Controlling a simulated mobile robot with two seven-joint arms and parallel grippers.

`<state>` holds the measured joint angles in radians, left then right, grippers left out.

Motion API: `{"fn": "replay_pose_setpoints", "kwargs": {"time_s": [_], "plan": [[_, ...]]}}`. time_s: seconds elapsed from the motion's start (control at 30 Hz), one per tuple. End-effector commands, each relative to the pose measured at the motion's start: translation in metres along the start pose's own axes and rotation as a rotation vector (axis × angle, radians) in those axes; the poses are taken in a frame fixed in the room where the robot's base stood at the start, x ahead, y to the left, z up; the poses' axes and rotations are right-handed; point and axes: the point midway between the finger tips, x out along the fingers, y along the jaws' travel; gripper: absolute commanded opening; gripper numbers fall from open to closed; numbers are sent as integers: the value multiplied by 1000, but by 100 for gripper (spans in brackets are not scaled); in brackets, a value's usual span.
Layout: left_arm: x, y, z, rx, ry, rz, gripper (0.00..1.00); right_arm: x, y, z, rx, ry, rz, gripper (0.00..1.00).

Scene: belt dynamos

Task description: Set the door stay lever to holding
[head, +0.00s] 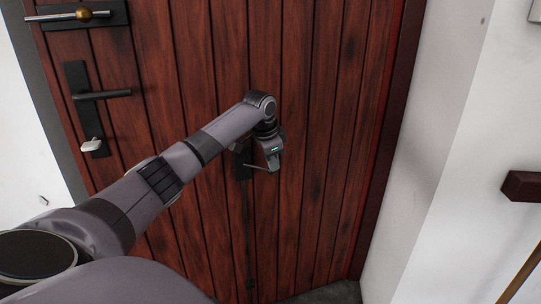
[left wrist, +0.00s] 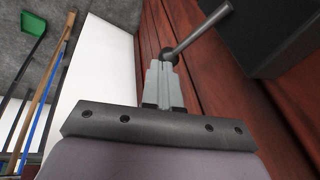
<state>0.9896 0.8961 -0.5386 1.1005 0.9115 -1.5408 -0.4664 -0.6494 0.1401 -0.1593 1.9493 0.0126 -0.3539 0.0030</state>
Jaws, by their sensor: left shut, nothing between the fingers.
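The door stay lever (head: 255,167) is a thin grey rod on a dark mount (head: 242,162) on the red-brown wooden door (head: 310,200). In the left wrist view the lever (left wrist: 203,29) slants up and right from a round hub just beyond the fingertips. My left gripper (head: 274,167) is at the lever, partly hiding it in the head view. Its fingers (left wrist: 162,68) are shut together with nothing between them. The tips overlap the hub in the picture; I cannot tell whether they touch it. My right gripper is not in view.
A black handle plate (head: 90,110) with a lever handle and a pale thumb-turn is at the door's left. A bolt with a brass ball (head: 84,14) sits above it. A white wall (head: 440,150) stands right. Several long-handled tools, including a green dustpan (left wrist: 33,24), stand by a wall.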

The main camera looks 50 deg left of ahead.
Motion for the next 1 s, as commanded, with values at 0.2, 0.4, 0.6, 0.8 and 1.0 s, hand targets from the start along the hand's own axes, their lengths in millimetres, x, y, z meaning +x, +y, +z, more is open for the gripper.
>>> {"fn": "replay_pose_setpoints", "kwargs": {"time_s": [0.2,0.4,0.6,0.8,1.0], "plan": [[12,4,-1,11,-44,3,0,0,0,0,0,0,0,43],[18,5,1,31,-138,2,0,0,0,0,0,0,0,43],[24,5,4,45,-210,2,0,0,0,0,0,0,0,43],[32,6,4,60,-297,3,0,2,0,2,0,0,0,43],[38,7,6,85,-413,3,0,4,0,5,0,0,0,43]]}}
